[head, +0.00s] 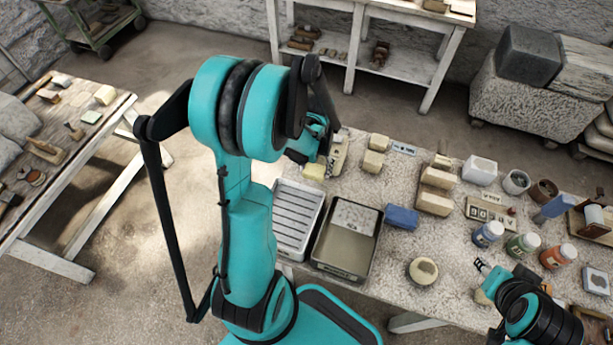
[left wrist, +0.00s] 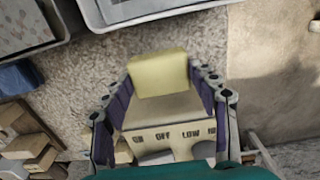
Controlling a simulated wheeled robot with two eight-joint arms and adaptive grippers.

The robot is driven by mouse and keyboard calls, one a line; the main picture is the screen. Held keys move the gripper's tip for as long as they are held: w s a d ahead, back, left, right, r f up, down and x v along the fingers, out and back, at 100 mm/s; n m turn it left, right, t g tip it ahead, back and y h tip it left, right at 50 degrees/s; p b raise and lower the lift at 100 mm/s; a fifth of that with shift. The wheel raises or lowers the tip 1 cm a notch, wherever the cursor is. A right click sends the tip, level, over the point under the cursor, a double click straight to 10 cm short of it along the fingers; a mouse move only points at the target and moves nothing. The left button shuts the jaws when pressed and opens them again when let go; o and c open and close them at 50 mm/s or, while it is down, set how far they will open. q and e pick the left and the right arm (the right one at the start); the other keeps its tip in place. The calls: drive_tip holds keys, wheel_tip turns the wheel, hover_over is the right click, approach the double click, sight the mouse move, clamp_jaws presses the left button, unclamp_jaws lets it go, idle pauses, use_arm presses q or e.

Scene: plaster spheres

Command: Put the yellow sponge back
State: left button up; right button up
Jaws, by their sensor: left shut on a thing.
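The yellow sponge (head: 314,171) is at the far left of the speckled table in the head view, just beyond the grey ribbed tray. It also shows in the left wrist view (left wrist: 158,73), between the fingertips. My left gripper (head: 318,154) is shut on it; its fingers (left wrist: 162,82) flank the sponge on both sides. The arm hides part of the gripper in the head view. A tan box (left wrist: 165,128) marked ON, OFF and LOW shows between the fingers, nearer the camera. My right gripper (head: 487,280) is at the lower right; its finger opening is unclear.
The grey ribbed tray (head: 296,222) and a dark-rimmed tray (head: 342,262) stand near the front edge. A blue block (head: 402,217) and beige blocks (head: 435,198) lie to the right. Several paint jars (head: 523,245) stand near my right arm. Bare tabletop lies around the round pale object (head: 423,270).

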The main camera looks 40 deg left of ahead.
sight(307, 167)
use_arm(q)
drive_tip(key=a+f, duration=0.1)
drive_tip(key=s+a, duration=0.1)
drive_tip(key=shift+a+f, duration=0.3)
drive_tip(key=shift+f, duration=0.1)
drive_tip(key=shift+f+b, duration=1)
drive_tip(key=shift+f, duration=1)
drive_tip(key=shift+r, duration=0.1)
drive_tip(key=o, duration=1)
